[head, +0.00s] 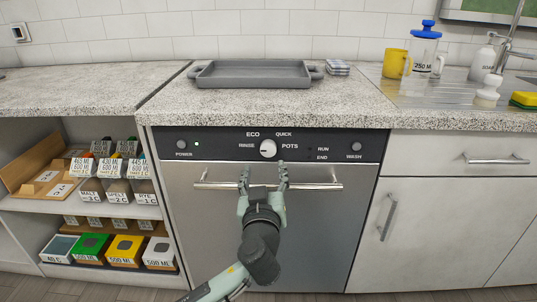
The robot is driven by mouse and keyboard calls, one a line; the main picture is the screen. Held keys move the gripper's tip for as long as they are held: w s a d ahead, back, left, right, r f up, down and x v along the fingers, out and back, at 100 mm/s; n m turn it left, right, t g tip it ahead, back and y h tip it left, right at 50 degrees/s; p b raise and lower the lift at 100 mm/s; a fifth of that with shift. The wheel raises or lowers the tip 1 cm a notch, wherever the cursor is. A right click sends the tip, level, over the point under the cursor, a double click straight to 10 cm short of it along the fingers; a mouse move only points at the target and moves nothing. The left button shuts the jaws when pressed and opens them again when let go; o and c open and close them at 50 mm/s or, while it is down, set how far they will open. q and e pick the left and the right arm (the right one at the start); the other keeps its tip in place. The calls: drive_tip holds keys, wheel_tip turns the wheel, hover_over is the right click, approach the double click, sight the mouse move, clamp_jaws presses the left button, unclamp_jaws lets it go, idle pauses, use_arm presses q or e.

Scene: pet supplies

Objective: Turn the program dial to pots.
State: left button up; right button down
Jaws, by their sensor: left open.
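The program dial (268,149) is a round white knob on the dark control panel (220,145) of the dishwasher (190,235). Labels around it read ECO, QUICK, RINSE and POTS. POTS is to its right. Its pointer is too small to make out. My left gripper (263,175) is open, its fingers pointing up, just below the dial in the picture and in front of the door handle. Nothing shows between its fingers, and the dial appears clear of them. My right gripper is not in view.
The door handle (320,186) runs across below the panel. A grey tray (255,82) stands on the counter above. Open shelves with containers are at left, cabinets at right.

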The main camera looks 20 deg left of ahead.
sight(268, 152)
use_arm(q)
drive_tip(key=x, duration=0.2)
drive_tip(key=p+x, duration=0.1)
drive_tip(key=x, duration=0.4)
drive_tip(key=shift+d+r, duration=0.35)
drive_tip(key=shift+r, duration=0.05)
drive_tip(key=shift+w, duration=0.3)
drive_tip(key=shift+w+f, duration=0.1)
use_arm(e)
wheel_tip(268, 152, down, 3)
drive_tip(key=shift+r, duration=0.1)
use_arm(q)
drive_tip(key=shift+c, duration=0.5)
drive_tip(key=c, duration=1.1)
drive_tip(key=shift+o, duration=0.2)
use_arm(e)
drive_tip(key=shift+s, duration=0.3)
use_arm(q)
drive_tip(key=shift+f, duration=0.1)
